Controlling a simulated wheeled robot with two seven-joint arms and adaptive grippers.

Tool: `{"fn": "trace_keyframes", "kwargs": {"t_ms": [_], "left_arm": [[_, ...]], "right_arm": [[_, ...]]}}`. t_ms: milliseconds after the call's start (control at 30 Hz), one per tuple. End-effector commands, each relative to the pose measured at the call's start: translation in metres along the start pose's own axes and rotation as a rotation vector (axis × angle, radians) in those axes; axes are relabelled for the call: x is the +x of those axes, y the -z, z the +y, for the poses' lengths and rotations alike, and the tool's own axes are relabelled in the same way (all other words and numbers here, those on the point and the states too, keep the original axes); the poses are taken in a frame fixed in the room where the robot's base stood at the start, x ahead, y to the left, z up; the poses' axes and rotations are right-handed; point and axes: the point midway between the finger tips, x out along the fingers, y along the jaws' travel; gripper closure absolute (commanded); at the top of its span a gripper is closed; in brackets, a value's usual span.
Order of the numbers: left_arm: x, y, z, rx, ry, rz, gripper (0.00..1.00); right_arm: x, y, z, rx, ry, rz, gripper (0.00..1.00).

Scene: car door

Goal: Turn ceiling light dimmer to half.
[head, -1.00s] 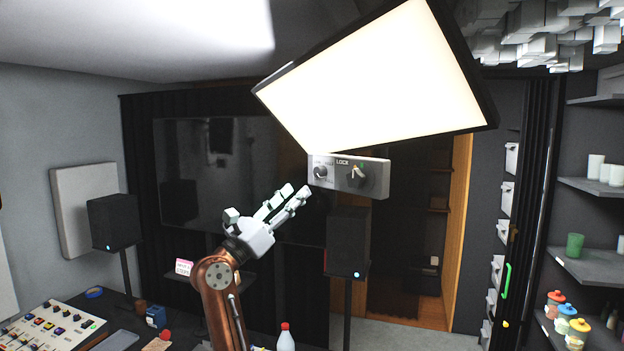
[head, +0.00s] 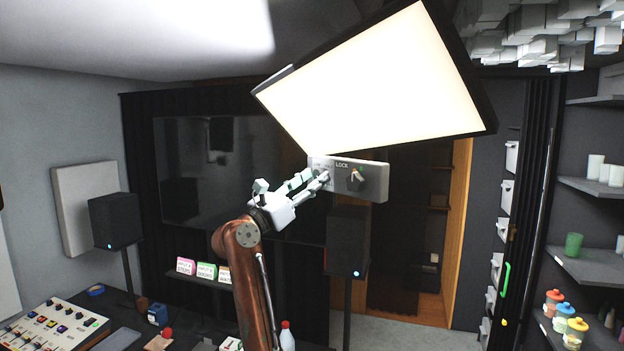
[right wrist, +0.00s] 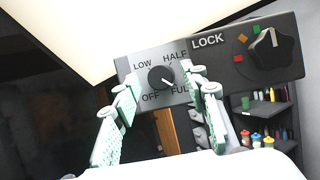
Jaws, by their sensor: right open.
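The ceiling light (head: 380,85) is a large, bright, tilted panel. A grey control box (head: 376,190) hangs at its lower edge. The right wrist view shows the box's black dimmer knob (right wrist: 158,74) among the words LOW, HALF, OFF and FULL. Its white mark points to the lower right, toward FULL. My right gripper (head: 316,175) is at the left end of the box, hiding the dimmer in the head view. In the right wrist view my right gripper (right wrist: 164,90) is open, one finger on each side of the knob; contact cannot be told. My left gripper is not in view.
A second, larger knob (right wrist: 268,48) beside the word LOCK sits right of the dimmer, near my right finger. A black speaker (head: 347,240) stands below the box. A desk with a mixer (head: 50,325) is at lower left, and shelves (head: 590,188) are at right.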

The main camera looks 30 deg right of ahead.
Motion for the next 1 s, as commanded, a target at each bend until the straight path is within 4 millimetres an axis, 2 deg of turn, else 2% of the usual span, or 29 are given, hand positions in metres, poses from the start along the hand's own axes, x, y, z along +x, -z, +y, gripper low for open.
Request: {"fn": "trace_keyframes", "kwargs": {"t_ms": [133, 700, 1000], "left_arm": [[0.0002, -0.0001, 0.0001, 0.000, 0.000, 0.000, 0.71], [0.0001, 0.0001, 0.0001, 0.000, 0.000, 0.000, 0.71], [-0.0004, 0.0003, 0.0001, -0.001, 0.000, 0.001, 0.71]], "right_arm": [[-0.0001, 0.0003, -0.0001, 0.000, 0.000, 0.000, 0.61], [-0.0005, 0.0000, 0.0001, 0.000, 0.000, 0.000, 1.00], [-0.0005, -0.0001, -0.0004, -0.028, -0.013, 0.003, 1.00]]}}
